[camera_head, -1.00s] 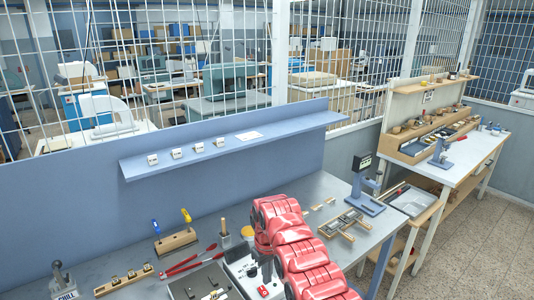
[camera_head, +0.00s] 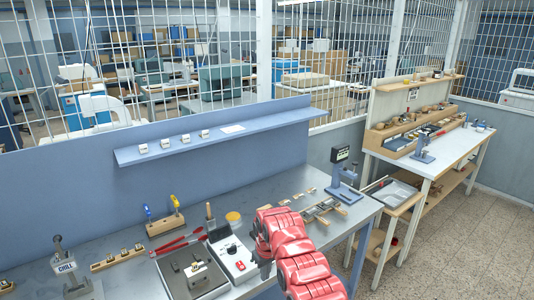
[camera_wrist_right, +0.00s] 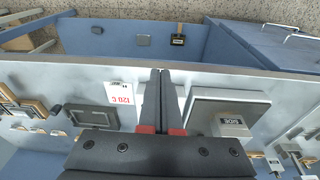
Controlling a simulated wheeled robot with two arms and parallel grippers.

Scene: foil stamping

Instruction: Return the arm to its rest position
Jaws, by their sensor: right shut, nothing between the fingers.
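My right arm (camera_head: 300,265), red and jointed, comes in from the bottom right of the head view over the front of the grey workbench (camera_head: 130,254). Its gripper is mostly hidden behind the arm there. In the right wrist view my right gripper (camera_wrist_right: 161,76) shows two dark fingers side by side, shut and empty, with red pads near their base. Below it, a white card marked 120 C (camera_wrist_right: 121,104) lies left of the fingers, and a block with a grey knob marked SIDE (camera_wrist_right: 233,127) is to the right. My left gripper is not in view.
A dark plate unit (camera_head: 190,275) and a white control box (camera_head: 231,257) stand left of the arm. Red-handled pliers (camera_head: 178,243), a tool rack (camera_head: 166,225) and a CHILL stand (camera_head: 68,268) are farther left. A blue-grey press (camera_head: 345,183) stands right. A shelf (camera_head: 230,136) runs behind.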

